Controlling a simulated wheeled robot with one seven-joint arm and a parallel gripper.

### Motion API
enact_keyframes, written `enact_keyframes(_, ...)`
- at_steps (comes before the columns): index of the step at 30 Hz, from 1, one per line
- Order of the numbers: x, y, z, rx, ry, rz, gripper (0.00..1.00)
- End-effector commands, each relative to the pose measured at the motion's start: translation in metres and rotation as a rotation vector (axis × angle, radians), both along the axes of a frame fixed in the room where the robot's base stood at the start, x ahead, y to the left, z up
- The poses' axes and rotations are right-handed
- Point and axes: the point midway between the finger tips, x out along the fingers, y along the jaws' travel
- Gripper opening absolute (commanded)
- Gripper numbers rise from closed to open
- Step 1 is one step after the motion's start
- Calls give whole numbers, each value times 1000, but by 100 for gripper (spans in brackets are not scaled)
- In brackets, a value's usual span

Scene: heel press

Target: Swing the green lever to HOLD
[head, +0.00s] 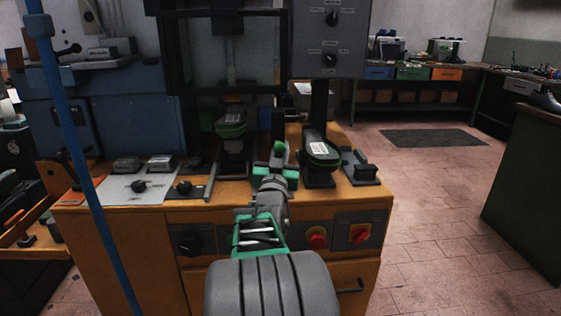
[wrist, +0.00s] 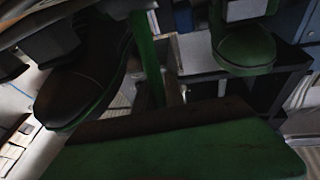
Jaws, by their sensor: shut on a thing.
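The green lever shows in the head view as a round green knob (head: 280,148) on a dark mount at the front of the press bench. My gripper (head: 276,174), with green fingers, is at the lever just below the knob and is shut on it. The fingers hide the lower part of the lever. In the wrist view a green upright bar (wrist: 147,60), likely the lever's stem, rises behind a large green finger with a dark pad (wrist: 180,150). I cannot read any HOLD mark.
A dark shoe form with a white label (head: 320,152) stands close to the right of the lever. Another (head: 232,122) sits under the press frame to the left. Red knobs (head: 317,237) are on the bench front below. Open floor (head: 430,190) lies to the right.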

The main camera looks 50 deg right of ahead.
Motion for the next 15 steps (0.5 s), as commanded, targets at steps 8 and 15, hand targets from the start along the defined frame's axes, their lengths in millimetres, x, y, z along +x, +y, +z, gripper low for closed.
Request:
enact_keyframes(8,-1,0,-3,6,6,-2,16)
enact_keyframes(15,0,0,-2,4,4,-1,36)
